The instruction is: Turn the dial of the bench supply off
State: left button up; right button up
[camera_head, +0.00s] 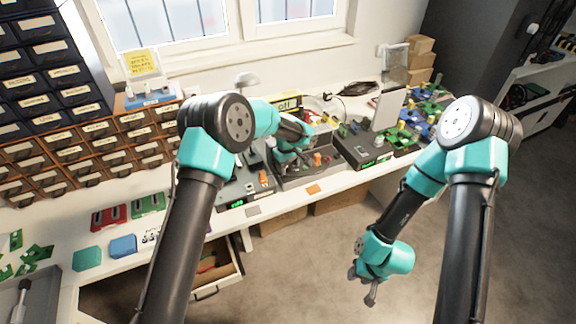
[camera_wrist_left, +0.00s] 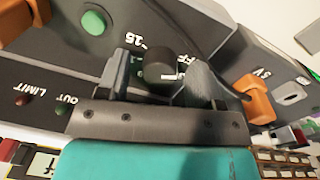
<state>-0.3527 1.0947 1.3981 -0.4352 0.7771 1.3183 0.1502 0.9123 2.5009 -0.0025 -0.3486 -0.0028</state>
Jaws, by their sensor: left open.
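The bench supply (camera_head: 292,181) stands on the bench in the head view, partly covered by my left arm. Its dark panel (camera_wrist_left: 85,75) fills much of the left wrist view. The black round dial (camera_wrist_left: 158,65) sits between the fingers of my left gripper (camera_wrist_left: 163,80), which is open around it; I cannot tell whether a finger touches it. A white mark shows at the dial's lower right edge, near partly hidden letters "FF". The left gripper also shows over the supply in the head view (camera_head: 292,137). My right gripper (camera_head: 364,281) hangs over the floor, away from the bench; its jaw state is unclear.
A green button (camera_wrist_left: 94,22) and an orange part (camera_wrist_left: 255,97) flank the dial on the panel. Other instruments (camera_head: 362,148) stand to the supply's right. Drawer bins (camera_head: 85,140) line the left back. An open drawer (camera_head: 215,275) is below the bench.

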aim_at(286, 167)
pick_arm(q)
jog(key=shift+r, duration=0.1)
notch_tip(286, 167, up, 17)
jog(key=shift+s+a, duration=0.25)
jog(key=shift+a, duration=0.15)
dwell(0.6)
